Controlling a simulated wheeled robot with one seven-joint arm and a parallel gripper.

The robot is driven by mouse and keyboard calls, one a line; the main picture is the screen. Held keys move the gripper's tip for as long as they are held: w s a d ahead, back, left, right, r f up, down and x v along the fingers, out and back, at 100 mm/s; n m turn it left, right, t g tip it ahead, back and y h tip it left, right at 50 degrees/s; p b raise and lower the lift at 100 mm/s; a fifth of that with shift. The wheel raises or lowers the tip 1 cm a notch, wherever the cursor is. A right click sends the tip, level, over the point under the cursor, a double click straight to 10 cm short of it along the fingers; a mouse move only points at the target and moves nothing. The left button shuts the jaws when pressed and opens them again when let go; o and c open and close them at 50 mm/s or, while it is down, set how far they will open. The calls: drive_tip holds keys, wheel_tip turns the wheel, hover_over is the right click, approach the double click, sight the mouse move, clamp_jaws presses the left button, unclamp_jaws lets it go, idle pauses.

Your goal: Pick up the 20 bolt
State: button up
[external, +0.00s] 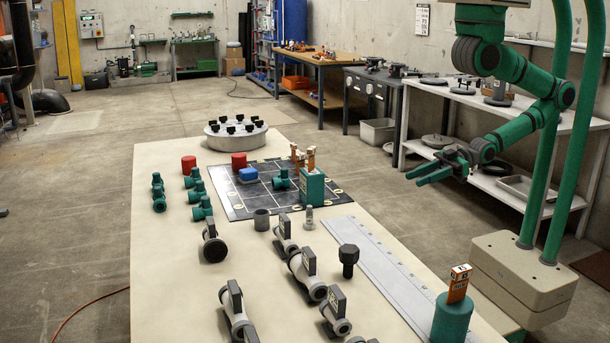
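Two bolt-like pieces stand on the long pale table: a larger black one with a wide head (348,258) and a smaller grey one (309,219) behind it to the left. No number is readable on either, so I cannot tell which is the 20 bolt. My gripper (415,179) hangs in the air to the right of the table's far half, pointing left. Its green fingers look apart with nothing between them. It is well away from both pieces.
A black gridded mat (240,206) bears a blue block (248,175) and a green block (312,188). Grey valves (303,270) stand at the front. A long grey plate (385,268) lies along the right, near a green cylinder (452,318).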

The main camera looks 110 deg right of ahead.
drive_tip(key=shift+w, duration=0.1)
drive_tip(key=n+g+y, duration=0.2)
drive_tip(key=y, duration=0.1)
approach(298, 231)
drive_tip(key=r, duration=0.3)
drive_tip(key=shift+s+r, duration=0.25)
drive_tip(key=shift+s, duration=0.1)
drive_tip(key=x, duration=0.5)
drive_tip(key=shift+w+f, duration=0.1)
drive_tip(key=shift+w, duration=0.1)
drive_tip(key=shift+x, duration=2.65)
drive_tip(key=shift+r, duration=0.2)
clamp_jaws()
